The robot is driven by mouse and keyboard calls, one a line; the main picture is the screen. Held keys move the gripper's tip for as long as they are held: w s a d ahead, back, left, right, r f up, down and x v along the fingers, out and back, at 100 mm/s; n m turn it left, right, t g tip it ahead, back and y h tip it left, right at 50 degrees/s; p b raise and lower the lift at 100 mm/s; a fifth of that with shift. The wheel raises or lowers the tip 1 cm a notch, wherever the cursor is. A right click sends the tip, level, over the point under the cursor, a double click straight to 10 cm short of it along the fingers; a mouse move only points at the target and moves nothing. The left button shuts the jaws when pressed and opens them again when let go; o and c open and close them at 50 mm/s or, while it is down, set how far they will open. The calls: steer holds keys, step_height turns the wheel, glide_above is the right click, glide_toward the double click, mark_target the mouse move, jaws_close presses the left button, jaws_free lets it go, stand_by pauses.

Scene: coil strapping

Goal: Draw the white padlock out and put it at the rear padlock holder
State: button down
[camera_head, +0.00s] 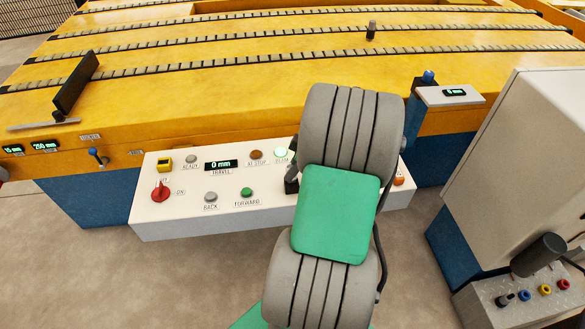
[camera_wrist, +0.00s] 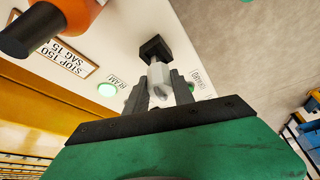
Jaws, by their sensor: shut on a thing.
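In the wrist view, my gripper (camera_wrist: 160,88) is shut on a small white piece, which looks like the white padlock (camera_wrist: 158,76). A black block (camera_wrist: 154,49) sits just beyond the white piece, against the white panel face; I cannot tell whether they are joined. I cannot make out the rear padlock holder in either view.
At right stand a grey cabinet (camera_head: 520,150) and a box with several coloured knobs (camera_head: 545,289). The yellow bed (camera_head: 220,70) lies behind. Open floor lies front left.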

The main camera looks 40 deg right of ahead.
steer(key=shift+f+b, duration=1.1)
steer(key=shift+f, duration=0.35)
steer(key=c, duration=1)
jaws_free()
steer(key=v, duration=0.8)
steer(key=w+a+r+m+g+h+p, duration=0.1)
steer(key=w+a+r+p, duration=0.2)
steer(key=a, duration=0.4)
steer(key=w+a+r+m+p, duration=0.1)
steer(key=a+r+p, duration=0.1)
steer(key=a+r, duration=0.45)
steer(key=s+a+r+m+p, duration=0.1)
steer(key=s+a+m+p, duration=0.1)
steer(key=a, duration=0.6)
steer(key=s+a+r+m+h+p, duration=0.1)
steer(key=s+a+r+m+p, duration=0.1)
steer(key=s+a, duration=0.2)
steer(key=a, duration=0.3)
steer(key=shift+s+a+h, duration=0.3)
steer(key=shift+a, duration=0.1)
